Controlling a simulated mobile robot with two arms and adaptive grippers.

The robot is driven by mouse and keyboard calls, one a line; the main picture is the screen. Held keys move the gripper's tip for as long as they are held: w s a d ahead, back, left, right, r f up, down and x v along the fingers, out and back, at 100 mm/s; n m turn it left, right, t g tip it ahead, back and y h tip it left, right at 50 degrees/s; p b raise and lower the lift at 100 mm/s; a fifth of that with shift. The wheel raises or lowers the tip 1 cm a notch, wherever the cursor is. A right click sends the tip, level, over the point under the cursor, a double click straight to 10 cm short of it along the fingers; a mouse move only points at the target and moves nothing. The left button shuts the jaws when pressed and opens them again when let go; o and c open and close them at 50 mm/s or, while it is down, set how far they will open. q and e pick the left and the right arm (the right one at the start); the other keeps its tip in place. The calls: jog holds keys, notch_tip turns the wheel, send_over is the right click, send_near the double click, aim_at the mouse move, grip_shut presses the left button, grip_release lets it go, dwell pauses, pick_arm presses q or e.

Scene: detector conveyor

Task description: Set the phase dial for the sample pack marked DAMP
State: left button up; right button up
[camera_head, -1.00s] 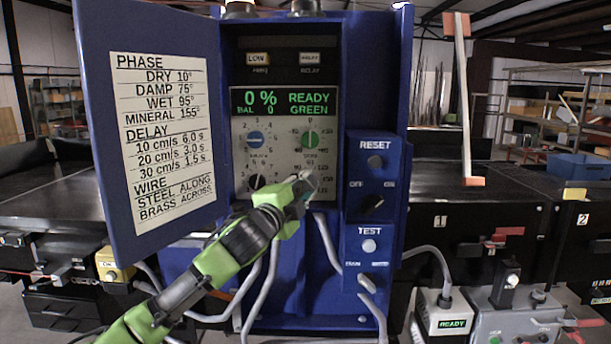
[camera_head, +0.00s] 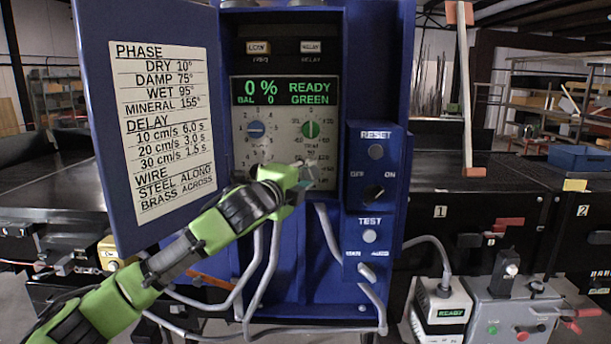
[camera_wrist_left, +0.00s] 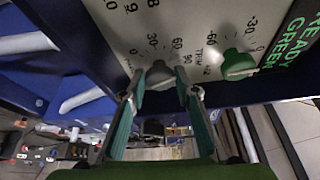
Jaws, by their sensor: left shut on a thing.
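The blue detector cabinet stands open with a dial panel (camera_head: 278,148). The chart (camera_head: 170,128) on its door reads DAMP 75° under PHASE. My left gripper (camera_head: 303,182) is at the panel's lower right dial, a grey knob (camera_wrist_left: 159,73). In the left wrist view the two fingers are shut around this knob, the phase dial by its degree scale with 30, 60 and 90. Its pointer setting cannot be read. The green TRIM knob (camera_head: 310,130) is just above it. My right gripper is not in view. No sample pack marked DAMP can be made out.
The display (camera_head: 285,92) reads 0 %, BAL 0, READY GREEN. A blue knob (camera_head: 255,129) is at upper left of the panel; a dial below it is partly hidden by my gripper. The RESET and TEST box (camera_head: 376,190) juts out close on the right. Grey cables hang below.

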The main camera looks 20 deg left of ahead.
pick_arm(q)
jog(key=shift+f, duration=0.2)
jog(key=o, duration=1.1)
jog(key=shift+r, duration=0.1)
jog(key=s+a, duration=0.1)
jog(key=s, duration=1.1)
jog(key=shift+a+r, duration=0.15)
jog(key=shift+r, duration=0.15)
